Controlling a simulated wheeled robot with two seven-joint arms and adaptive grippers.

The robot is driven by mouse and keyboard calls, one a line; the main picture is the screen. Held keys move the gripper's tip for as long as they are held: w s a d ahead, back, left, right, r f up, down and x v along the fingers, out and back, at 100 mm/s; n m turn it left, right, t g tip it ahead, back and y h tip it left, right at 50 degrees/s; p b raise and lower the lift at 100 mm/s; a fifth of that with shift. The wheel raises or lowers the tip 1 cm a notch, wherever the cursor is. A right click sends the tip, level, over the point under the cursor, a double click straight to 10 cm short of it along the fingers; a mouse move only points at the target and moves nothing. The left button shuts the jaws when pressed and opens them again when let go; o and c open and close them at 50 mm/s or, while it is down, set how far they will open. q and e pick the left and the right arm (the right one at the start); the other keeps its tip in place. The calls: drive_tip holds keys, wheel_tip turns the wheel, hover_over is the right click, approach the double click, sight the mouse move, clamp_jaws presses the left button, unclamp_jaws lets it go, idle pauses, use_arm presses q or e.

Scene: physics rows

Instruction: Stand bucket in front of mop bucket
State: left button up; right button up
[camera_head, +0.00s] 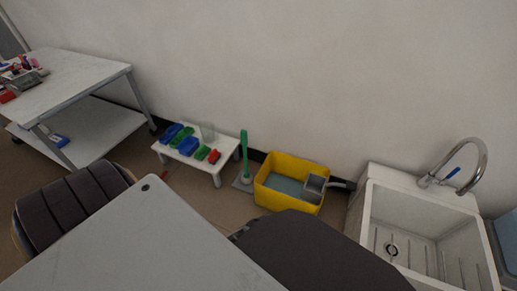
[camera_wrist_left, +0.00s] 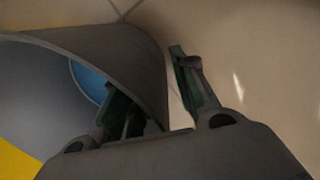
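The yellow mop bucket (camera_head: 316,168) with its grey wringer stands on the floor by the wall in the head view. In the left wrist view, a dark grey curved wall (camera_wrist_left: 135,55), seemingly the bucket's, runs between the two fingers of my left gripper (camera_wrist_left: 155,100). One finger is on its inner side and one on its outer side. A light gap shows beside the outer finger; whether the fingers press the wall is unclear. Something blue (camera_wrist_left: 88,80) shows inside. A yellow patch (camera_wrist_left: 15,162) is at lower left. My right gripper is not in view.
A white sink (camera_head: 385,190) with a tap is right of the mop bucket. A low white stand (camera_head: 170,153) with blue, green and red items and a green-handled tool (camera_head: 244,155) are left. A grey tabletop (camera_head: 150,240) and dark chair-like shapes (camera_head: 310,255) cover the foreground.

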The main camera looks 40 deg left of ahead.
use_arm(q)
drive_tip(key=shift+r, duration=0.15)
drive_tip(key=shift+s+r+p, duration=0.15)
drive_tip(key=shift+r+p, duration=0.55)
drive_tip(key=shift+r, duration=0.15)
drive_tip(key=shift+s+r+p, duration=0.15)
drive_tip(key=shift+r+p, duration=0.4)
drive_tip(key=shift+r, duration=0.25)
drive_tip(key=shift+s+r+p, duration=0.1)
drive_tip(key=shift+r+p, duration=0.4)
drive_tip(key=shift+r, duration=0.3)
drive_tip(key=shift+s+r+p, duration=0.2)
drive_tip(key=shift+r+p, duration=0.8)
drive_tip(key=shift+r, duration=1.05)
drive_tip(key=shift+s+r+p, duration=0.2)
drive_tip(key=shift+r+p, duration=0.75)
drive_tip(key=shift+r, duration=0.4)
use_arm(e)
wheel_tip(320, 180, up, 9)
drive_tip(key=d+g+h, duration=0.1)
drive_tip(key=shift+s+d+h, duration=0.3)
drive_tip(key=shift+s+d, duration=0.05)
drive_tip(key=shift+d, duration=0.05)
